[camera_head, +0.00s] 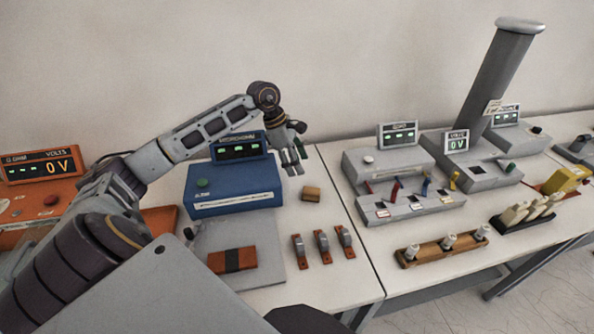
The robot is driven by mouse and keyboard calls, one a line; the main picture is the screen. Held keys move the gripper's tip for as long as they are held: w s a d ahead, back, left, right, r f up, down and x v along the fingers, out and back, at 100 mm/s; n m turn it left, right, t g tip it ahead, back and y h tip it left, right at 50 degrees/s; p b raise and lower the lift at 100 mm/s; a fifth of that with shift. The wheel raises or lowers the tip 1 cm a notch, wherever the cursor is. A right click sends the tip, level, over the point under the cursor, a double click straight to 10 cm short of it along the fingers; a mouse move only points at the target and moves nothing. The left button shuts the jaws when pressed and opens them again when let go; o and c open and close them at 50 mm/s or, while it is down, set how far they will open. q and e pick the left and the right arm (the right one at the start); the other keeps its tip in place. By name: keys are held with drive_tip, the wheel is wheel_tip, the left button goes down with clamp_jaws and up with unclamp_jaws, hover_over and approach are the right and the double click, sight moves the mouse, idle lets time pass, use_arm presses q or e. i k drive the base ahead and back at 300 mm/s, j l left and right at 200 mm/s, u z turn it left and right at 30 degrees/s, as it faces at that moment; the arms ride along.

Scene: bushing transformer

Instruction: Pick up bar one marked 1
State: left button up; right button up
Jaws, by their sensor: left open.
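Three small copper-coloured bars with grey middles stand in a row on the white table: a left one (298,250), a middle one (322,246) and a right one (345,241). Any number on them is too small to read, so I cannot tell which is bar one. My left gripper (293,165) is open and empty, its fingers pointing down. My right gripper is not in view.
A blue meter box (232,190) stands behind a grey plate (262,233) bearing a brown block with a black band (232,260). A small wooden block (311,194) lies behind the bars. Grey switch units (388,167) and a wooden insulator rack (442,247) stand to the right.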

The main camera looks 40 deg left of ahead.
sight(299, 246)
drive_tip(key=u, duration=1.15)
drive_tip(key=k+l, duration=1.6)
drive_tip(key=l, duration=0.15)
